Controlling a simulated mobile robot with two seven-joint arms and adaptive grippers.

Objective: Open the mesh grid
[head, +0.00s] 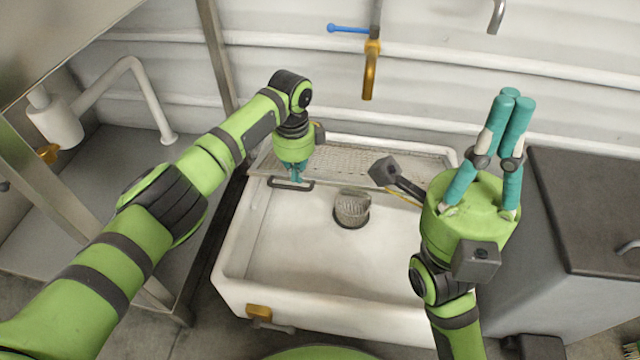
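The mesh grid (350,156) is a pale perforated panel across the back of a white basin (315,255). A dark bar-shaped handle (305,185) sits at the left of its front edge. My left gripper (296,178) points down with its teal fingers at this handle. The fingers overlap the handle, but whether they are closed on it is too small to tell. My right gripper (510,98) is raised at the right, pointing up, with its teal fingertips together and nothing between them. It hides the basin's right side and part of the grid's right end.
A metal strainer (351,208) sits in the basin, whose front part is uncovered. A brass tap (371,70) with a blue lever hangs above the back. A grey cabinet (590,205) stands at the right. A metal frame (215,50) and white pipe (135,85) are at the left.

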